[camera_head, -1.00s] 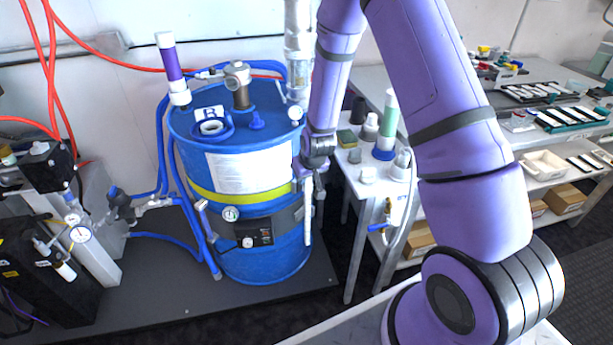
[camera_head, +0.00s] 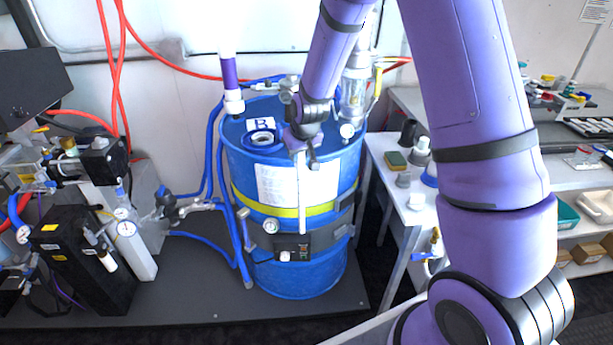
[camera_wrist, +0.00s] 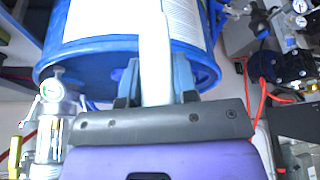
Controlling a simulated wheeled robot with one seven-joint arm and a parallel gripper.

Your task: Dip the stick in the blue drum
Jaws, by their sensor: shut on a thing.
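The blue drum (camera_head: 300,268) stands upright on a dark platform, with a white label and a yellow band. It fills the top of the wrist view (camera_wrist: 95,48). A ring-shaped opening (camera_head: 262,138) shows on its lid, left of my gripper. My gripper (camera_head: 302,150) is shut on a white stick (camera_head: 302,200) that hangs nearly upright. In the head view the stick crosses the label and band, so it is in front of the drum's side; the gap between them is unclear. The stick also shows between the fingers in the wrist view (camera_wrist: 157,60).
A white and purple tube (camera_head: 230,85) and a clear cylinder (camera_head: 355,95) rise from the drum lid. Blue hoses (camera_head: 215,170) run down its left side. A small side table (camera_head: 400,180) with bottles stands at the right. Black equipment (camera_head: 85,260) stands at the left.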

